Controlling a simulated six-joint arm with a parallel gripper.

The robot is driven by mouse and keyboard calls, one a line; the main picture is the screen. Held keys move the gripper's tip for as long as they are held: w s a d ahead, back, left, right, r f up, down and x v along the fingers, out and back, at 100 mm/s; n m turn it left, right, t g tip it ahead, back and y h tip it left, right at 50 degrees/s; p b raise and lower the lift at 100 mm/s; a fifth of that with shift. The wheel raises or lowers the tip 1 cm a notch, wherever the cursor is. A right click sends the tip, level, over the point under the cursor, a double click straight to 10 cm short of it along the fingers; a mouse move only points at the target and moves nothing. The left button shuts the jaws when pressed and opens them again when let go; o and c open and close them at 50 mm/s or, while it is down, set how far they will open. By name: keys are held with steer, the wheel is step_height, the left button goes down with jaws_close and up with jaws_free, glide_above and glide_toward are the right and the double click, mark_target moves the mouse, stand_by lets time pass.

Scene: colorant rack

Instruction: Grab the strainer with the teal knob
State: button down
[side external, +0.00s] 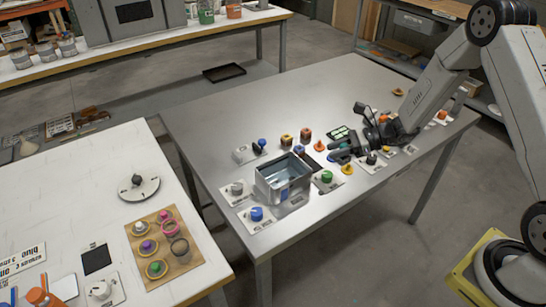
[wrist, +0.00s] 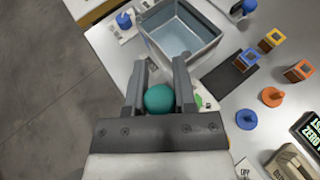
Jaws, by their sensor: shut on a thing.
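The teal knob (wrist: 160,98) of the strainer is a round ball between the two fingers of my gripper (wrist: 161,76) in the wrist view. The fingers are shut on it. The strainer's body below the knob is hidden by the knob and the gripper. In the side view my gripper (side external: 347,152) is low over the metal table, to the right of the square metal tin.
The open metal tin (side external: 283,180) stands just left of my gripper, and in the wrist view (wrist: 180,30) it lies beyond the fingertips. Small cubes and an orange knob (wrist: 271,97) are close by.

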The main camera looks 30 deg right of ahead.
steer(key=shift+s+r, duration=0.2)
steer(key=shift+s, duration=0.25)
steer(key=shift+s+r, duration=0.2)
steer(key=shift+s, duration=0.25)
steer(key=shift+a+r, duration=0.1)
steer(key=shift+a, duration=0.05)
